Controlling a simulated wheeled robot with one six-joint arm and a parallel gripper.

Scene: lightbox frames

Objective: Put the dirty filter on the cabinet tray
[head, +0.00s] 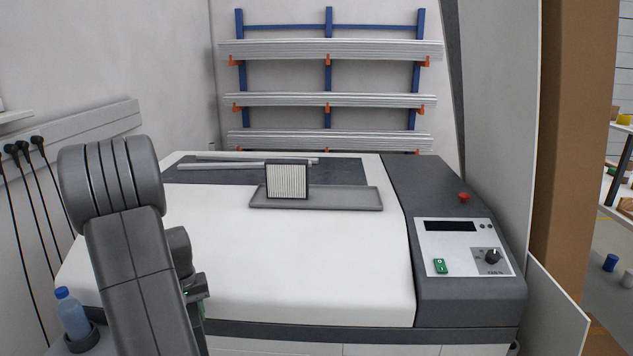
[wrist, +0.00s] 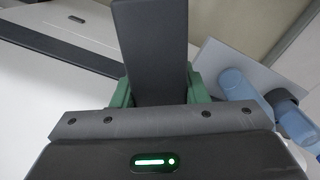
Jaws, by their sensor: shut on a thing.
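My gripper (wrist: 160,92) has green fingers and is shut on a flat dark grey piece (wrist: 152,45), which looks like the dirty filter seen on its dark frame side. Its pleated face is not visible. In the head view my arm hides the gripper and the held filter, apart from a bit of green at its right edge. The grey cabinet tray (head: 345,200) lies on the white machine top, well away from my gripper. Another filter (head: 287,181), with pale pleats and a dark frame, stands upright on the tray's left part.
The tray's right part is bare. Light bars (head: 235,164) lie on the dark panel behind the tray. A control panel (head: 463,247) with a red button (head: 464,197) is at the right. A blue bottle (head: 72,315) stands in a holder at lower left.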

